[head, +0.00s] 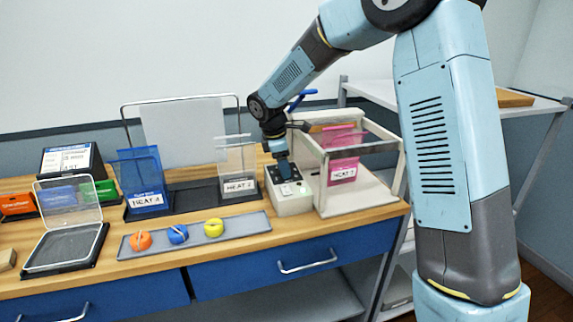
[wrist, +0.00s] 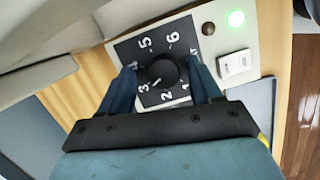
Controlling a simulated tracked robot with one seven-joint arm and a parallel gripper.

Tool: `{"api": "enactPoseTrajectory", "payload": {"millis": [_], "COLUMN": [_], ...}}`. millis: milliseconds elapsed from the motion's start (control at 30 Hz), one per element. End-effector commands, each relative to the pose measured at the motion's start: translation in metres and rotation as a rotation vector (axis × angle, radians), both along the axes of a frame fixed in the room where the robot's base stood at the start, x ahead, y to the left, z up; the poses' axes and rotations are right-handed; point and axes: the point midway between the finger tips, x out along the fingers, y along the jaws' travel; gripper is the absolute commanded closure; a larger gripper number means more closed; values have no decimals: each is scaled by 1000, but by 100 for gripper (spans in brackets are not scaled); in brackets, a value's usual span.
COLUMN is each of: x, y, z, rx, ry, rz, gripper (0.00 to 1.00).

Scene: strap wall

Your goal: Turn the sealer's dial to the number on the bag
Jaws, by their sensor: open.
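The cream sealer (head: 292,206) stands at the right end of the bench. A pink bag (head: 343,150) with a white HEAT label stands at it; the digit is too small to read surely. The black round dial (wrist: 162,71) sits on a dark plate with numbers around it. Its white mark points to the lower left, toward the 3. My gripper (wrist: 162,84) is open, with one blue finger on each side of the dial; I cannot tell whether they touch it. In the head view my gripper (head: 284,172) is over the sealer's control panel.
A green light (wrist: 236,18), a dark button (wrist: 208,28) and a white switch (wrist: 234,63) are beside the dial. A blue bag (head: 141,172) and a clear bag (head: 237,160) stand left. A grey tray (head: 195,230) holds orange, blue and yellow rolls.

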Motion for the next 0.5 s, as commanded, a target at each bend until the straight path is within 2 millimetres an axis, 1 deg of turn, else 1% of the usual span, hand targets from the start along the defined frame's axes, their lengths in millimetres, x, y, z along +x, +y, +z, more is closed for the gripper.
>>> {"api": "enactPoseTrajectory", "payload": {"millis": [300,500], "x": [-4,-7], "y": [9,14], "z": [44,63], "rx": [1,1], "ry": [-4,-2], "rz": [0,0], "gripper": [36,36]}}
